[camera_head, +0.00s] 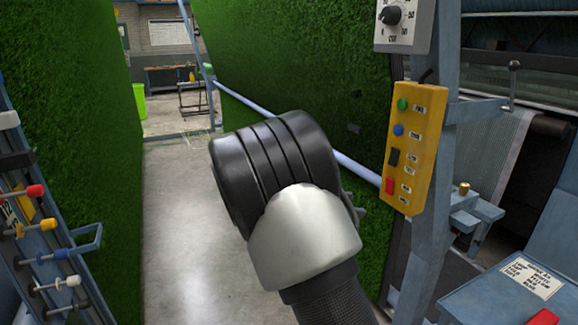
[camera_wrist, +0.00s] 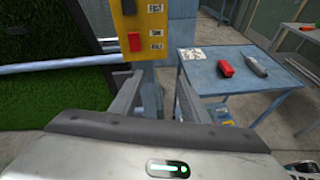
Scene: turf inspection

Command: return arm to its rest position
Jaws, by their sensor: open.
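My arm (camera_head: 305,235), with a silver cap and a black ribbed joint, rises through the middle of the head view, over the aisle. It hides most of my gripper there. In the wrist view my gripper (camera_wrist: 160,78) shows two grey fingers set apart, with nothing held between them. A blue-grey post stands beyond the fingers. The yellow control box (camera_wrist: 143,30) is just above them in that view; whether they touch the post cannot be told.
The yellow box (camera_head: 410,150) hangs on a blue post (camera_head: 438,200) at right. A blue table (camera_wrist: 215,68) carries a red object (camera_wrist: 224,68) and a grey tool (camera_wrist: 257,65). Green turf walls flank the aisle (camera_head: 180,240). A rack with coloured knobs (camera_head: 35,190) stands left.

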